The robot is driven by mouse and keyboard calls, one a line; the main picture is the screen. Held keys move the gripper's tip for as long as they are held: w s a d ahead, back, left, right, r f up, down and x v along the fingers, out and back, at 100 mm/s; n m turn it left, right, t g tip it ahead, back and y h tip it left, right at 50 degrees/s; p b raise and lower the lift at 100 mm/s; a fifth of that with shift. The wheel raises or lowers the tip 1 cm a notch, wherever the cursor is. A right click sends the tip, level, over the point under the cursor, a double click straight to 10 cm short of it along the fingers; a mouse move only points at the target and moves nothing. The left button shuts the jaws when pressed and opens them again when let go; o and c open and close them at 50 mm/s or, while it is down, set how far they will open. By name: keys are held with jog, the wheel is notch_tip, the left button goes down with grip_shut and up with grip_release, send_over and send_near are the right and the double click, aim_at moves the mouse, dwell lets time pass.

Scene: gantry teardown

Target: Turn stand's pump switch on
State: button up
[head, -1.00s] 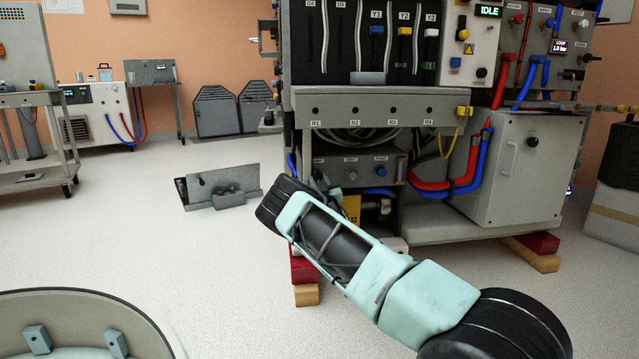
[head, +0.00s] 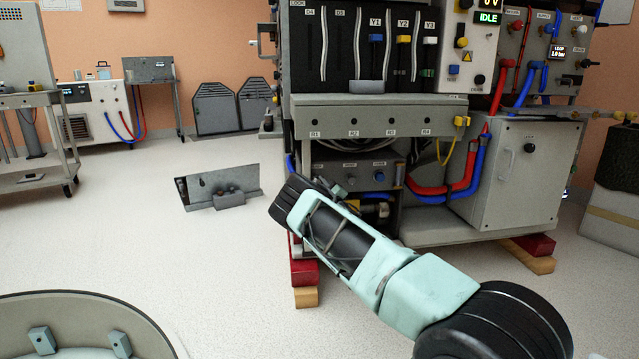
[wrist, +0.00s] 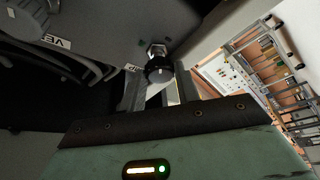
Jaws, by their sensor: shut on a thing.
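The grey stand (head: 470,230) stands right of centre in the head view. In the wrist view my gripper (wrist: 160,94) is shut on a black knob (wrist: 158,70) on a metal stem coming out of a dark panel. A white label beside the knob is partly hidden; only a P-like letter shows.
A label reading VE (wrist: 56,41) and dark cables (wrist: 50,65) lie left of the knob. Red and blue hoses (head: 445,188) run beside the lower panel. A grey plate (head: 220,187) sits on the floor to the left. Open floor lies around it.

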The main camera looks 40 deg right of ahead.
jog(key=n+p, duration=0.1)
jog(key=n, duration=0.1)
jog(key=n+g+y+p, duration=0.1)
jog(key=n, duration=0.1)
jog(key=n+y+p, duration=0.1)
jog(key=n+p, duration=0.1)
jog(key=n, duration=0.1)
jog(key=shift+d+r+g, duration=0.1)
jog(key=shift+r+g, duration=0.25)
jog(key=shift+g, duration=0.05)
jog(key=n+g+p, duration=0.1)
jog(key=n+p, duration=0.1)
jog(key=n, duration=0.2)
jog(key=shift+s+y, duration=0.1)
jog(key=shift+y, duration=0.3)
jog(key=shift+g, duration=0.3)
jog(key=o, duration=1)
jog(key=p+v, duration=0.6)
jog(key=v, duration=1.1)
jog(key=shift+s, duration=0.15)
